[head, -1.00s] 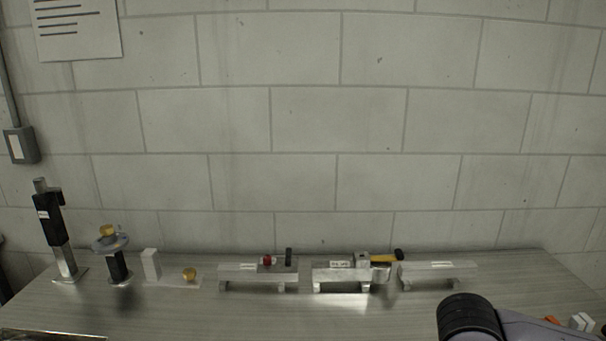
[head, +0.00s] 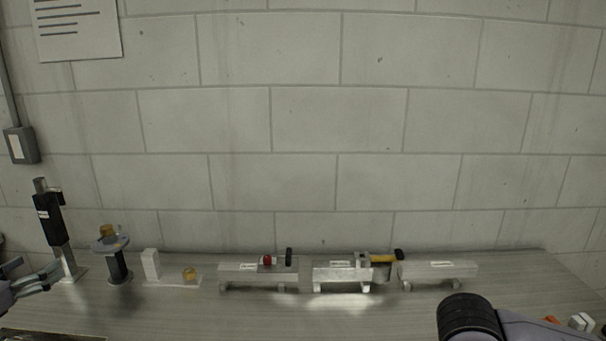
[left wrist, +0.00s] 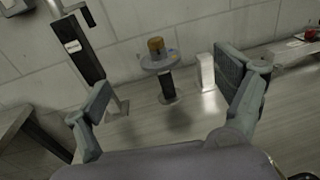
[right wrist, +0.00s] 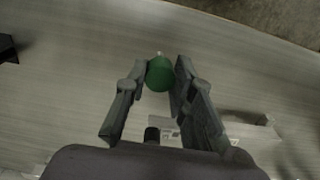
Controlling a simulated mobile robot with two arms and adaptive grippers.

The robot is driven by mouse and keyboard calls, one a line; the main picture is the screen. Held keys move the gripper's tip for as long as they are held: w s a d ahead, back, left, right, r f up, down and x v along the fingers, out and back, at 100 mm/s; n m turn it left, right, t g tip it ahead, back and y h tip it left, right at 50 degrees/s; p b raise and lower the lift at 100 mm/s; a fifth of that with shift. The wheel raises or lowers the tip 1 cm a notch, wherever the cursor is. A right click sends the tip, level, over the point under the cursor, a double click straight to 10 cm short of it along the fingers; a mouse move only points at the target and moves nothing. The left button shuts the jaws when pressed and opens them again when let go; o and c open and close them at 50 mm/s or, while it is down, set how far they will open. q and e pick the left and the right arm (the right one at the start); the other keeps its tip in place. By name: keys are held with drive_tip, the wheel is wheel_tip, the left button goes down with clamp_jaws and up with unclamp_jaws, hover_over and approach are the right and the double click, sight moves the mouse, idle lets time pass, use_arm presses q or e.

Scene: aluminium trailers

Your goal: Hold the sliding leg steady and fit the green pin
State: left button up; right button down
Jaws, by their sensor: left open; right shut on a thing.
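The sliding leg (head: 50,219), a black sleeve on a silver tube, stands upright on a foot plate at the far left of the bench. In the left wrist view the leg (left wrist: 83,50) rises behind my left gripper's left finger. My left gripper (left wrist: 165,72) is open and empty, apart from the leg; it also shows at the left edge of the head view (head: 35,282), in front of the leg's lower part. My right gripper (right wrist: 164,68) is shut on the green pin (right wrist: 160,76) between its fingertips. The pin's hole in the leg is not clear.
Right of the leg stand a flanged black post with a brass knob (head: 108,231), a white block (head: 150,264) and several aluminium rail pieces (head: 438,270) along the wall. The bench's front middle is clear.

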use_arm(q)
drive_tip(key=w+d+r+m+g+h, duration=0.1)
drive_tip(key=d+r+m+h, duration=0.3)
drive_tip(key=d, duration=0.9)
drive_tip(key=w+d+r+m+g+h, duration=0.1)
drive_tip(key=w+d+m+g+h, duration=0.1)
drive_tip(key=d+h, duration=0.75)
drive_tip(key=s+d+f+m+g, duration=0.3)
drive_tip(key=s+d+f+g, duration=0.1)
drive_tip(key=d+f, duration=0.3)
drive_tip(key=s+d+f+m+g+h, duration=0.1)
drive_tip(key=s+d+f+m+g, duration=0.2)
drive_tip(key=d+f, duration=0.4)
drive_tip(key=s+d+f+m+g+h, duration=0.1)
drive_tip(key=s+d+f+m+g, duration=0.3)
drive_tip(key=s+d+f+g, duration=0.2)
drive_tip(key=shift+d+f+h, duration=0.1)
drive_tip(key=shift+d+f, duration=0.2)
drive_tip(key=shift+d, duration=0.45)
drive_tip(key=shift+d+f+h, duration=0.1)
drive_tip(key=shift+d+f, duration=0.25)
drive_tip(key=shift+d, duration=0.4)
drive_tip(key=shift+d+f+h, duration=0.1)
drive_tip(key=shift+d+f, duration=0.2)
drive_tip(key=shift+d, duration=0.45)
drive_tip(key=shift+w+d, duration=0.1)
drive_tip(key=shift+d, duration=3.6)
drive_tip(key=shift+c, duration=0.2)
clamp_jaws()
